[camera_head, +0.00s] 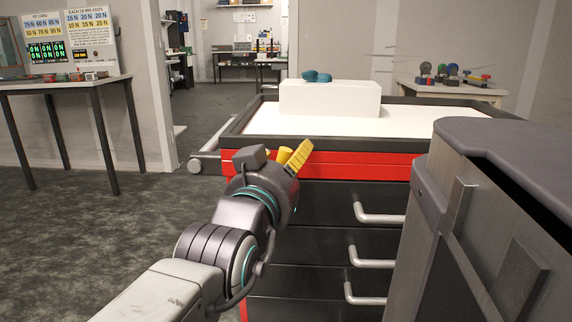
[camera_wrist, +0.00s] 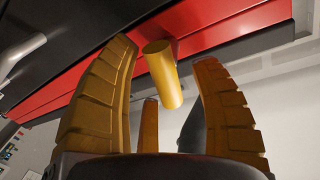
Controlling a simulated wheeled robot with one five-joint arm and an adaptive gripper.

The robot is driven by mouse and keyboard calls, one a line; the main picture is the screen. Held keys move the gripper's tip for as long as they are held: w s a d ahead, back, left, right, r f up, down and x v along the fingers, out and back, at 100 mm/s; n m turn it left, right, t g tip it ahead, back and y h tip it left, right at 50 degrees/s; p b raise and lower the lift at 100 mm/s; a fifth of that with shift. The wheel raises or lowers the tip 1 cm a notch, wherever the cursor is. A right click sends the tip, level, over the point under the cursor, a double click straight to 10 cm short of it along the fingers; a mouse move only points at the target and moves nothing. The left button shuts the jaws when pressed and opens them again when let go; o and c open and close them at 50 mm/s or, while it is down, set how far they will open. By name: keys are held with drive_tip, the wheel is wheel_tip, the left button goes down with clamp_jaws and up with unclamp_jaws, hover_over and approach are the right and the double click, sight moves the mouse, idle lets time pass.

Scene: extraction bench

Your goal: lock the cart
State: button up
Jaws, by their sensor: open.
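The cart (camera_head: 350,166) stands ahead of me, with a red upper band, black drawers with silver handles and a dark-rimmed white top. In the wrist view, a yellow cylindrical knob (camera_wrist: 163,78) sticks out from the cart's red band (camera_wrist: 225,37). My gripper (camera_head: 292,157) is at the cart's upper left front. Its yellow fingers are open on both sides of the knob in the wrist view (camera_wrist: 165,58), with visible gaps, not closed on it. In the head view my gripper covers most of that area, and the knob cannot be clearly told from the fingers.
A white box (camera_head: 330,99) with teal items (camera_head: 317,76) on it stands on the cart top. A grey cabinet-like body fills the right side. A table with signs (camera_head: 62,84) is at left and a small bench (camera_head: 455,89) at back right. Grey carpet lies clear at left.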

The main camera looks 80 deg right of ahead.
drive_tip(key=shift+c, duration=0.2)
clamp_jaws()
drive_tip(key=shift+f+m, duration=0.1)
drive_tip(key=shift+m, duration=0.7)
drive_tip(key=shift+o, duration=0.2)
unclamp_jaws()
drive_tip(key=shift+a, duration=0.1)
drive_tip(key=w+a, duration=0.1)
drive_tip(key=a, duration=1)
drive_tip(key=shift+w+a+r, duration=0.2)
drive_tip(key=shift+w+a, duration=0.05)
drive_tip(key=shift+a, duration=0.15)
drive_tip(key=shift+o, duration=0.2)
